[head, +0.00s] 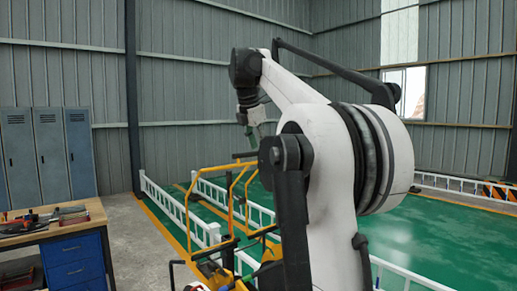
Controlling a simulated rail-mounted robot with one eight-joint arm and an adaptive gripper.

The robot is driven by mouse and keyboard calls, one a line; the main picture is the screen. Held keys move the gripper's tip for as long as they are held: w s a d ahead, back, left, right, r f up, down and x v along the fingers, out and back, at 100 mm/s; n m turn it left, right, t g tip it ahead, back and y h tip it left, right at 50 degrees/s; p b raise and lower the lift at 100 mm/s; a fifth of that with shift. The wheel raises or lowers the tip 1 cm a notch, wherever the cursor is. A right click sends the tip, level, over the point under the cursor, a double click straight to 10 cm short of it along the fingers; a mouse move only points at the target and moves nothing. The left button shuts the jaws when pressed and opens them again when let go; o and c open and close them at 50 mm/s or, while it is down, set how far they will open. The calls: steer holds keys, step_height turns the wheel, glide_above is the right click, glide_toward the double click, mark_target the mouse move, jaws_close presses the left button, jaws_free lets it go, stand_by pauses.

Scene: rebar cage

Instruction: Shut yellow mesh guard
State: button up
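A yellow tubular frame (231,206) stands at the lower middle, partly behind the large white arm. It may be the yellow mesh guard, but I cannot make out any mesh, and its hinge and latch are not clear. Its right part is hidden by the arm. The white arm bends over to the left, and its small end, my gripper (252,138), points down above the frame. The gripper appears apart from the frame, with a gap below it. Its fingers are too small to tell whether they are open, and I see nothing held in it.
A workbench (88,218) with tools and blue drawers (76,262) stands at the left, with grey lockers (48,155) behind. White railings (180,212) border the green floor (444,240). Yellow and dark parts crowd the bottom middle. Bare concrete lies between bench and railings.

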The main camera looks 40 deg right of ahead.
steer(key=shift+w+d+f, duration=0.1)
steer(key=shift+d+f, duration=0.15)
steer(key=shift+f, duration=0.35)
steer(key=shift+c, duration=0.4)
jaws_close()
